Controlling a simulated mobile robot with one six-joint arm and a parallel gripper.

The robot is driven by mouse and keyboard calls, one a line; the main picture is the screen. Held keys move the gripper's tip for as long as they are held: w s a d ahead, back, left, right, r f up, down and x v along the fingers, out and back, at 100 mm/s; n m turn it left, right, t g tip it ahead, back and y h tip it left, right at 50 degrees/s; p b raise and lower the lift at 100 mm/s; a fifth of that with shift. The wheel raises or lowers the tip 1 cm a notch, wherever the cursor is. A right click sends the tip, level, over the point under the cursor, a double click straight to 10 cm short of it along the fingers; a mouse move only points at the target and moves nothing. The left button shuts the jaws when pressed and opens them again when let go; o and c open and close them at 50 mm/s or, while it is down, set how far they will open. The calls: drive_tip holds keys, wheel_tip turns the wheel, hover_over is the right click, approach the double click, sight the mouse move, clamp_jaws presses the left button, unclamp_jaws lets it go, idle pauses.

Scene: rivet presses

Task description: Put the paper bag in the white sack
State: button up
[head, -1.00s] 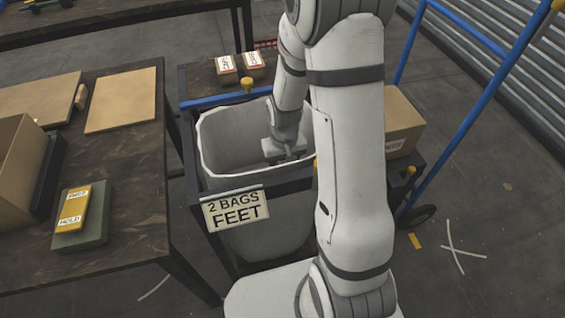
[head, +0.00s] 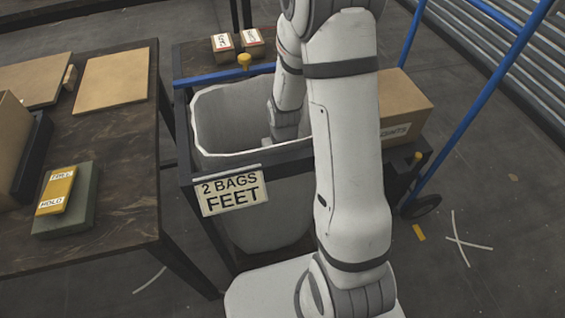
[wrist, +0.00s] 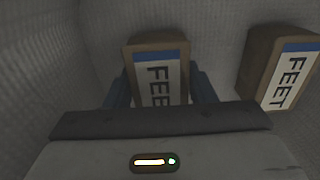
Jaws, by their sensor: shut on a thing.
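The white sack (head: 212,112) hangs open in a dark frame, with a sign (head: 233,191) reading "2 BAGS FEET" on its front. My arm reaches down into it, and the sack's front rim hides my gripper in the head view. In the wrist view my gripper (wrist: 160,92) is shut on a brown paper bag (wrist: 157,48) with a blue band and a "FEET" label. The held bag is inside the sack, between its pale walls. A second paper bag (wrist: 282,66), also labelled "FEET", is in the sack to the right, apart from the held one. I cannot tell whether the held bag touches the bottom.
Two small labelled boxes (head: 237,45) stand behind the sack. A cardboard box (head: 405,103) and a blue cart rail (head: 470,85) are to the right. A dark table (head: 115,150) at left holds boards and a yellow "HOLD" block (head: 57,190).

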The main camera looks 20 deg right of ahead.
drive_tip(key=o, duration=1.1)
drive_tip(key=shift+o, duration=0.2)
drive_tip(key=shift+r+p, duration=1.25)
drive_tip(key=shift+r, duration=2.65)
wheel_tip(320, 180, up, 26)
drive_tip(key=p, duration=2)
drive_tip(key=shift+r, duration=0.2)
